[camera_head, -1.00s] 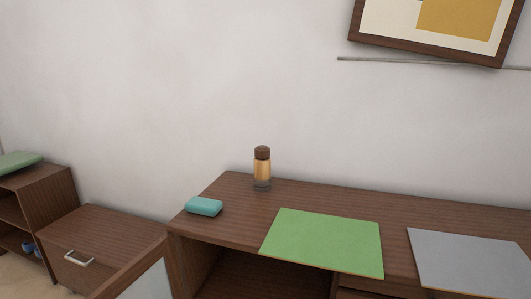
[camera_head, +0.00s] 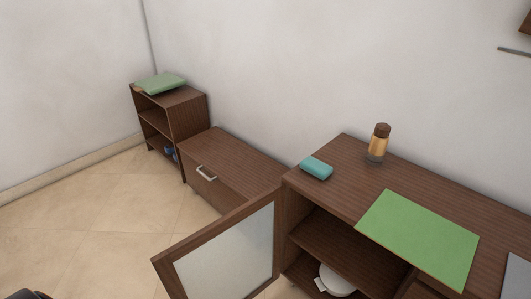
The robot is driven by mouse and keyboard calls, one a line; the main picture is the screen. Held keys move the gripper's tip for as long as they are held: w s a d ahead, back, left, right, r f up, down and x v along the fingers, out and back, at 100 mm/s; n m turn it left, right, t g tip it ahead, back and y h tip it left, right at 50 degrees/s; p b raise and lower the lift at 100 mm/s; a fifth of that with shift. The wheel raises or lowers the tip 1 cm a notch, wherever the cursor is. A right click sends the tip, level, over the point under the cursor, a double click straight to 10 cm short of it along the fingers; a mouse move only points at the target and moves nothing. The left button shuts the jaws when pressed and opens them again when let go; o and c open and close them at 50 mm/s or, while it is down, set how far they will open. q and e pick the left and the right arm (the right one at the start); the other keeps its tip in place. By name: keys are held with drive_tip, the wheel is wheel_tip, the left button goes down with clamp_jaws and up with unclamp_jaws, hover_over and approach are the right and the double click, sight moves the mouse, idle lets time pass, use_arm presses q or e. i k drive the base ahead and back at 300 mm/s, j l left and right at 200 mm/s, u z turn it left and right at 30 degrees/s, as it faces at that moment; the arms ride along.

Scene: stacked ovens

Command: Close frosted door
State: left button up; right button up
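The frosted door (camera_head: 228,254) has a brown wooden frame around a pale frosted panel. It stands swung open on the left side of the brown cabinet (camera_head: 336,208), its hinge side at the cabinet's left front edge. The cabinet's open inside shows a shelf (camera_head: 340,252) and a white dish (camera_head: 335,281) below it. The lower part of the door is cut off by the picture's bottom edge. Neither gripper is in view. A small dark shape shows at the bottom left corner, too little to identify.
On the cabinet top are a teal soap-like block (camera_head: 316,168), a shaker bottle (camera_head: 378,144), a green mat (camera_head: 420,236) and a grey mat (camera_head: 517,277). A low drawer unit (camera_head: 235,163) and a shelf unit (camera_head: 187,117) line the wall. Tiled floor (camera_head: 95,225) at left is clear.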

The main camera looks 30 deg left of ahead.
sight(164, 263)
drive_tip(key=k, duration=1.1)
drive_tip(key=z, duration=0.4)
drive_tip(key=j+z, duration=0.1)
drive_tip(key=z, duration=0.65)
drive_tip(key=k+z, duration=0.1)
drive_tip(key=z, duration=0.3)
drive_tip(key=k+j, duration=0.1)
drive_tip(key=j, duration=1.2)
drive_tip(key=k+j, duration=0.15)
drive_tip(key=j, duration=1.15)
drive_tip(key=k+j, duration=0.15)
drive_tip(key=j, duration=1.15)
drive_tip(key=k+j, duration=0.15)
drive_tip(key=j, duration=0.5)
drive_tip(key=z, duration=0.05)
